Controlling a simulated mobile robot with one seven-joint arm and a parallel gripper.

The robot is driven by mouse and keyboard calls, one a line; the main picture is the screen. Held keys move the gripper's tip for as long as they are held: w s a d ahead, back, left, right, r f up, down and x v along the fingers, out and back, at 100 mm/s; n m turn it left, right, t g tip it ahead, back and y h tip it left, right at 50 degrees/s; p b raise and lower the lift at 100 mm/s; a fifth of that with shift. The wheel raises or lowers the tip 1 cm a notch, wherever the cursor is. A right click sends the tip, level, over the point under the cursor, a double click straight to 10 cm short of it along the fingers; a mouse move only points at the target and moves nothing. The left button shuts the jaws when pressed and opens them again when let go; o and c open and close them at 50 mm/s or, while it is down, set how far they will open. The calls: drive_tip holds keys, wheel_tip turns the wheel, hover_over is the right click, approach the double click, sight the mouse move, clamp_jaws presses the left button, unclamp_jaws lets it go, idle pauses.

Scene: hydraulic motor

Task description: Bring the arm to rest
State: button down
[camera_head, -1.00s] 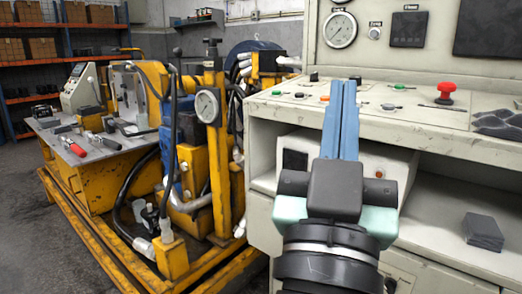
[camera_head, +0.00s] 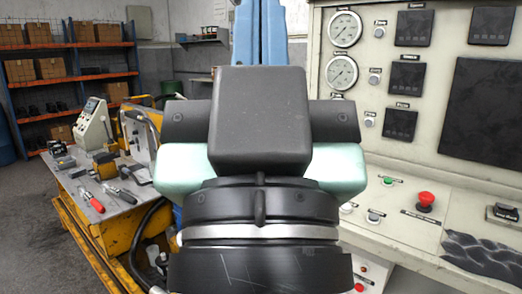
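My gripper (camera_head: 260,32) is in the middle of the head camera view, large and close. Its blue fingers point up and lie side by side with no clear gap, so it looks shut. Nothing shows between them, but the tips are cut off by the top edge of the picture. The dark wrist housing (camera_head: 260,122) and pale green sides hide much of the middle of the scene. The gripper stands in front of the control cabinet (camera_head: 330,110) and looks apart from it.
The cabinet carries gauges (camera_head: 343,29), dark displays and a red button (camera_head: 425,200); a dark cloth-like item (camera_head: 482,252) lies on its ledge. A yellow workbench (camera_head: 85,222) with tools stands left. Shelves (camera_head: 72,70) with boxes stand behind. Grey floor is clear at far left.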

wheel_tip(320, 180, up, 13)
drive_tip(key=p, duration=1)
drive_tip(key=shift+p, duration=0.4)
